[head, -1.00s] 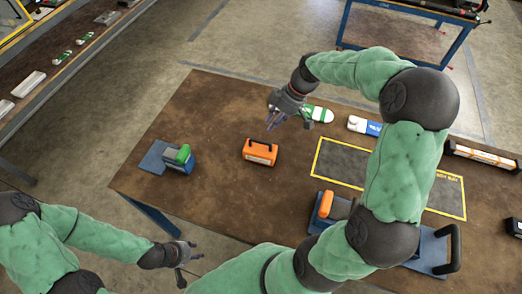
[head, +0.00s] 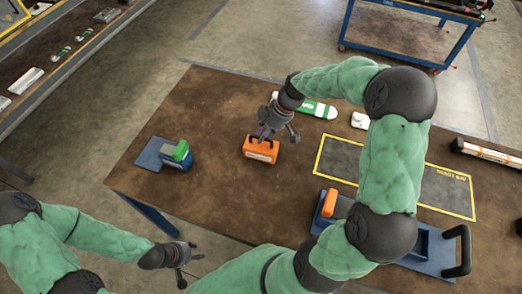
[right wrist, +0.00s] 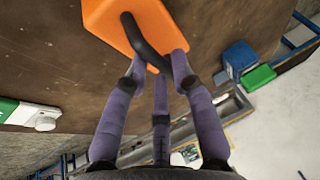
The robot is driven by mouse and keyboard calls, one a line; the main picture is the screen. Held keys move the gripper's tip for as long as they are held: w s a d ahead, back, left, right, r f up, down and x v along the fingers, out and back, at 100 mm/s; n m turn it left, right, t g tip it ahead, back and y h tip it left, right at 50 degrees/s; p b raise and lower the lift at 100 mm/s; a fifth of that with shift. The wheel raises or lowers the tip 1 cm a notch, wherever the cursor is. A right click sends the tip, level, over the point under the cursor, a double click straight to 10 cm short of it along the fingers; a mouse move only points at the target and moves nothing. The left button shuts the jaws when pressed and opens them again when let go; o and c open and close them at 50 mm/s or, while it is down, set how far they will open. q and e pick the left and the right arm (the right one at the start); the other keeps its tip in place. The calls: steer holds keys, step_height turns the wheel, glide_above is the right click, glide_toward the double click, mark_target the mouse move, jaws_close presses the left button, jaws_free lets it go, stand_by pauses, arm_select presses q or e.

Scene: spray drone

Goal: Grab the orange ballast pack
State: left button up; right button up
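The orange ballast pack (head: 261,151) lies on the brown table, with its black handle facing up. In the right wrist view the pack (right wrist: 125,22) is at the top, and its handle (right wrist: 145,45) reaches between my fingertips. My right gripper (head: 266,133) is at the handle in the head view. In the right wrist view its fingers (right wrist: 159,65) are spread around the handle; whether they touch it I cannot tell. My left gripper (head: 195,266) is open and empty, off the table's front left edge.
A blue block with a green part (head: 177,156) stands left of the pack. A green and white bottle (head: 318,110) lies behind it. A yellow-bordered dark area (head: 340,160) and a blue tray with an orange handle (head: 329,203) are to the right.

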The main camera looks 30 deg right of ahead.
steer(key=shift+x, duration=1)
steer(key=shift+r, duration=0.1)
jaws_close()
steer(key=shift+r, duration=0.1)
